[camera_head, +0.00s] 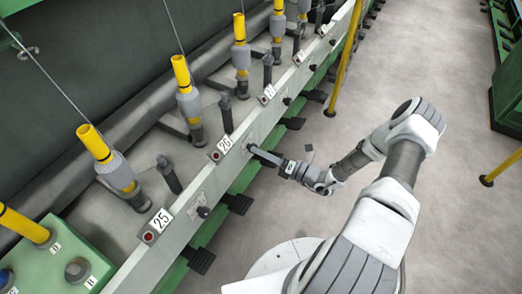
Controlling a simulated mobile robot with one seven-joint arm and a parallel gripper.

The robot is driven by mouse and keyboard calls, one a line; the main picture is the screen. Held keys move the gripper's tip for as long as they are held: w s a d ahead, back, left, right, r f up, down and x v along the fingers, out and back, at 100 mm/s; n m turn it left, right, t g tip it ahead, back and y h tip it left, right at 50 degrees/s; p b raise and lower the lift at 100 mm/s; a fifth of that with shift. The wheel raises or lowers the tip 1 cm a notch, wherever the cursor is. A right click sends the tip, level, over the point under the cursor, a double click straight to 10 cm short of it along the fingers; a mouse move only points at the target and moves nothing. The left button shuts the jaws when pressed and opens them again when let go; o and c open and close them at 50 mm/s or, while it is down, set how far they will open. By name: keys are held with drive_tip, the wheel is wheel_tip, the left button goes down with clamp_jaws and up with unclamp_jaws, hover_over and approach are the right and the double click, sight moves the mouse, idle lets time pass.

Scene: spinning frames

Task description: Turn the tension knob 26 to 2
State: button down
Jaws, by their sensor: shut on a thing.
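The number plate 26 (225,144) sits on top of the pale machine rail, with a small red light beside it. My gripper (254,149) reaches from the right to the rail's front face, just below and right of that plate. It is shut on the tension knob 26, which the fingers hide, so its setting cannot be read. A black knob (203,212) shows on the rail's face between plates 25 (160,220) and 26.
Yellow-topped spindles (190,90) stand in a row behind the rail. Black pedals (238,203) stick out below it. A yellow post (345,60) stands farther back. The grey floor (400,70) is open to the right, with green machinery (508,95) at the far right.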

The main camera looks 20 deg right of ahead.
drive_tip(key=m, duration=0.3)
drive_tip(key=m+p, duration=0.1)
drive_tip(key=m, duration=0.2)
drive_tip(key=shift+s+m+t+h, duration=0.1)
drive_tip(key=shift+m+t+h, duration=0.3)
drive_tip(key=shift+a, duration=0.1)
drive_tip(key=shift+c, duration=2.4)
unclamp_jaws()
drive_tip(key=p+v, duration=0.2)
drive_tip(key=v, duration=1.5)
drive_tip(key=shift+d, duration=0.25)
